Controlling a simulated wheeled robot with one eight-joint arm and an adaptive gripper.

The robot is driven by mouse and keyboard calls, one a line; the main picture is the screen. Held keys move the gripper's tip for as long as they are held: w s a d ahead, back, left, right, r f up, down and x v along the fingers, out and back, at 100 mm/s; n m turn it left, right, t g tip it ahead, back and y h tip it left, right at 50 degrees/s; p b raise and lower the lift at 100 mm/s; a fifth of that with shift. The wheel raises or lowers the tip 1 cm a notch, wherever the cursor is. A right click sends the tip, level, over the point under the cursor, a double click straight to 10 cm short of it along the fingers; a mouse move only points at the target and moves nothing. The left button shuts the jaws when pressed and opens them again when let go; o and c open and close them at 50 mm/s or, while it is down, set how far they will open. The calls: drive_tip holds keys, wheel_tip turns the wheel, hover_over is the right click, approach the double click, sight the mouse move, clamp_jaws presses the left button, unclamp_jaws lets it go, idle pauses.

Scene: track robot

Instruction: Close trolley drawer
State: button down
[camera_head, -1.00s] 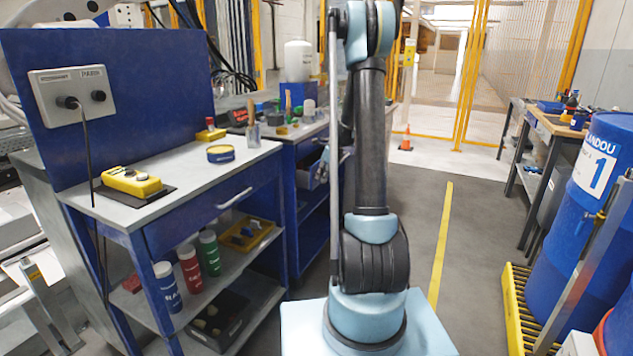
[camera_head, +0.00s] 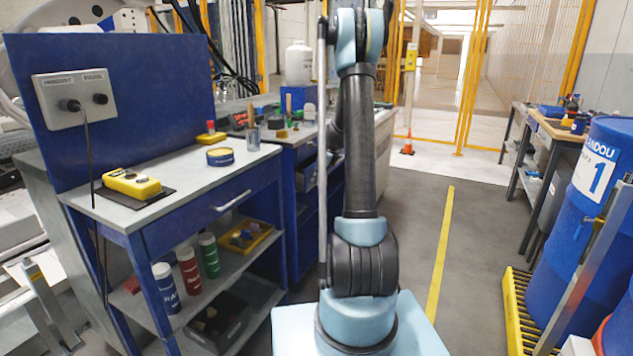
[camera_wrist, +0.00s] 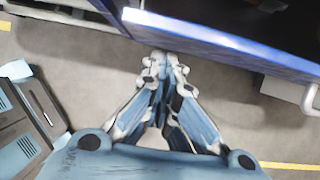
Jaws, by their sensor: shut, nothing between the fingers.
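The blue trolley (camera_head: 128,230) stands at the left in the head view, with a grey top and lower shelves. Its top drawer (camera_head: 190,215) has a silver bar handle (camera_head: 234,201) and looks about flush with the frame; I cannot tell its exact gap. In the wrist view my gripper (camera_wrist: 166,60) is shut and empty. Its fingertips are close to a long blue panel (camera_wrist: 225,45) with a bright edge; I cannot tell whether they touch. A pale handle (camera_wrist: 312,98) shows at the right edge there. My gripper is out of the head view.
A second blue bench (camera_head: 300,150) stands behind the trolley, partly hidden by my arm. A yellow device (camera_head: 132,183) and a round tin (camera_head: 220,157) lie on the trolley top. Blue barrels (camera_head: 600,215) stand at right. Grey floor (camera_head: 480,270) between is clear.

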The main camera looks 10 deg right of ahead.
drive_tip(key=s+d+r, duration=0.4)
drive_tip(key=d+r, duration=0.2)
drive_tip(key=r, duration=0.3)
drive_tip(key=w+d+f+t+y, duration=0.35)
drive_tip(key=w+d, duration=0.35)
drive_tip(key=d, duration=0.3)
drive_tip(key=a+r+x, duration=0.2)
drive_tip(key=x, duration=1)
drive_tip(key=shift+w+f+g, duration=0.2)
drive_tip(key=shift+w+g, duration=0.25)
drive_tip(key=shift+w, duration=0.05)
